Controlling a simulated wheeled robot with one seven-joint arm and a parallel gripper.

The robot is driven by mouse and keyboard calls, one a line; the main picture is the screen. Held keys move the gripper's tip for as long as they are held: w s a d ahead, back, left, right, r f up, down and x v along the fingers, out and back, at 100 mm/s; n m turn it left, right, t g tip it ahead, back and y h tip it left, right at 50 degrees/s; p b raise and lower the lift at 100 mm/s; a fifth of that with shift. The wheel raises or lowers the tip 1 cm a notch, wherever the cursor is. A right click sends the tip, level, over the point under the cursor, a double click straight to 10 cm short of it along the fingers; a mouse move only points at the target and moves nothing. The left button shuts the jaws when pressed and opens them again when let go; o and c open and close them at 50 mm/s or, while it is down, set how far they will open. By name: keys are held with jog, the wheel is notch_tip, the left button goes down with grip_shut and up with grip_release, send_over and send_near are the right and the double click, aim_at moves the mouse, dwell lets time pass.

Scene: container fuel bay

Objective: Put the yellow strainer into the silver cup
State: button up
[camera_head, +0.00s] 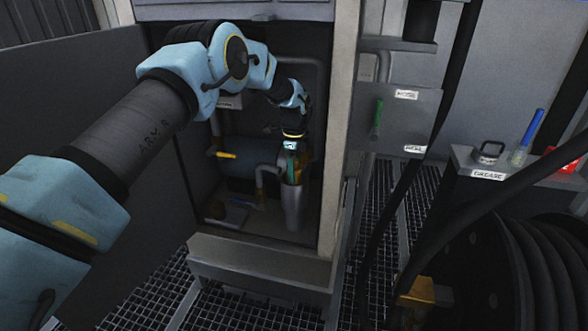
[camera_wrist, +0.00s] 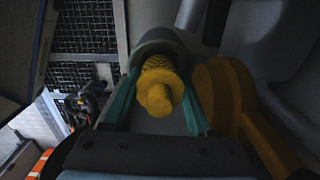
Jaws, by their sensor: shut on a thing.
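The silver cup (camera_head: 292,209) stands upright on the floor of the open bay. My gripper (camera_head: 291,168) points down at the cup's mouth, its green fingers close to the rim. In the wrist view my gripper (camera_wrist: 158,95) is shut on the yellow strainer (camera_wrist: 158,88), which has a knurled body and a round knob. The cup's grey rim (camera_wrist: 160,39) curves around the strainer's far end, so the strainer lines up with the opening. How far it reaches inside is hidden. In the head view my fingers and wrist mostly hide the strainer.
A yellow round part with a handle (camera_wrist: 222,96) sits close to the right finger. Grey pipes (camera_head: 238,164) run behind the cup. The bay's right post (camera_head: 341,120) and front sill (camera_head: 262,262) bound the space. A shelf labelled grease (camera_head: 487,175) stands outside at right.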

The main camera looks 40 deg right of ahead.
jog(key=shift+f, duration=0.5)
dwell(0.5)
jog(key=shift+f+b, duration=0.7)
jog(key=shift+f, duration=0.15)
jog(key=shift+f, duration=0.1)
jog(key=shift+s+a+f+b, duration=0.1)
jog(key=shift+a+f+b, duration=0.15)
jog(key=shift+f+b, duration=0.6)
jog(key=shift+f, duration=0.2)
jog(key=o, duration=1.4)
jog(key=shift+o, duration=0.4)
jog(key=shift+d+r, duration=0.1)
jog(key=shift+r, duration=0.45)
notch_tip(320, 180, up, 12)
jog(key=shift+d+r, duration=0.1)
jog(key=shift+d, duration=0.05)
